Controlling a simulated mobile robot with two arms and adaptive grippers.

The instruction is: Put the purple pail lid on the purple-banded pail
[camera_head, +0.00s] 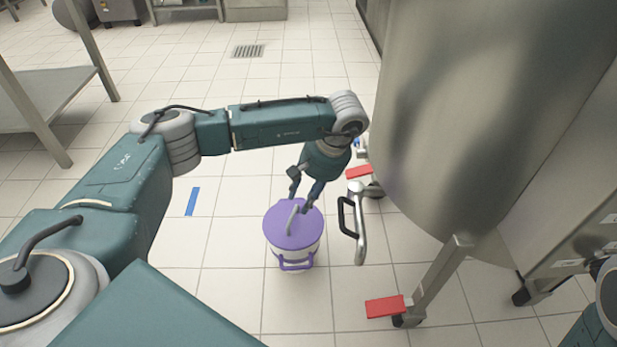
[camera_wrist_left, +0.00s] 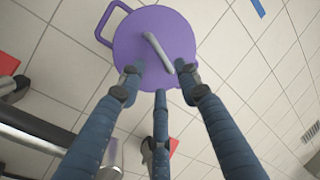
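The purple pail lid (camera_head: 279,233) lies flat over the top of the purple-banded pail (camera_head: 309,252), a white pail with a purple handle. The lid appears seated on the rim, with no clear gap. A grey bar handle (camera_head: 292,217) stands on the lid. My left gripper (camera_head: 304,193) is just above the lid, beside its handle. In the left wrist view the gripper's fingers (camera_wrist_left: 160,88) are spread apart with nothing between them, and the lid (camera_wrist_left: 135,48) fills the area beyond the fingertips. My right gripper is out of view.
A large steel tank (camera_head: 465,110) stands to the right, with a valve handle (camera_head: 358,222) near the pail. Red floor markers (camera_head: 384,306) lie by its legs. A blue strip (camera_head: 192,201) is on the tiles.

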